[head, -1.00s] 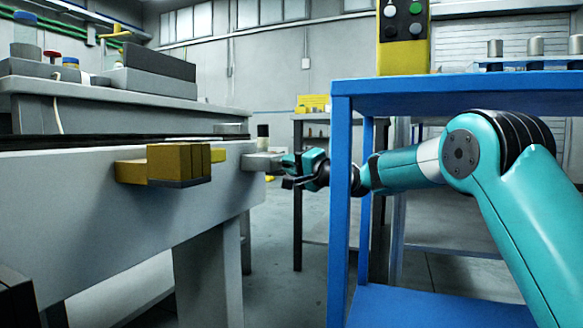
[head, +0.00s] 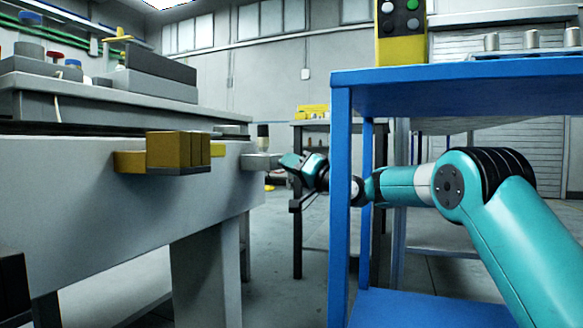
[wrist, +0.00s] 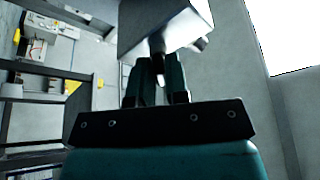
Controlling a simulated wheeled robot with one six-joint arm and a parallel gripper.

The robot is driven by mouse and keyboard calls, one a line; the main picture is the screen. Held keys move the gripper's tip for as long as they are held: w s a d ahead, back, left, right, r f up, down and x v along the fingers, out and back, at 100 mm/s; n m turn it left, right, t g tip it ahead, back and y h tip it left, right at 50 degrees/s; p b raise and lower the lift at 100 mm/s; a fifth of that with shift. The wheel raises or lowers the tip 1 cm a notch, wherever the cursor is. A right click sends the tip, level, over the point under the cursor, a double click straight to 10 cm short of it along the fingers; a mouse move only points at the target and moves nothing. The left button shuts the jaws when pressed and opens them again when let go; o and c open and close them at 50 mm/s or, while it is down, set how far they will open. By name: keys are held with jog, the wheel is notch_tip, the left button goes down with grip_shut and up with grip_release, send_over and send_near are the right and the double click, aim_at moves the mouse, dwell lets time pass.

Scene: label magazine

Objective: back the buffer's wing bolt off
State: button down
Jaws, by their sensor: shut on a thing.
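The buffer is a pale grey block (head: 260,161) sticking out from the right end of the long grey bench in the head view. In the wrist view its block (wrist: 165,22) fills the top middle. The wing bolt (wrist: 157,66) comes off the block, and only its narrow stem shows. My gripper (wrist: 155,88) has its two teal fingers close together around the bolt, shut on it. In the head view my gripper (head: 287,161) meets the buffer from the right; the bolt is hidden there.
A blue table (head: 340,200) stands close in front of my arm, its leg crossing the forearm in the picture. A yellow block (head: 178,152) juts from the bench side (head: 80,200). A dark-framed shelf (head: 297,230) stands behind. Floor between bench and table is open.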

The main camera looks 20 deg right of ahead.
jog(key=shift+w+d+n+g+y+b, duration=0.1)
jog(key=shift+n+g+y+b, duration=0.45)
jog(key=shift+n, duration=0.9)
jog(key=shift+n+g+y+b, duration=0.1)
jog(key=shift+n+g+y, duration=0.15)
jog(key=shift+n+y, duration=0.9)
dwell(1.6)
jog(key=c, duration=1.2)
grip_release()
jog(key=shift+n+h, duration=0.3)
jog(key=v, duration=1.2)
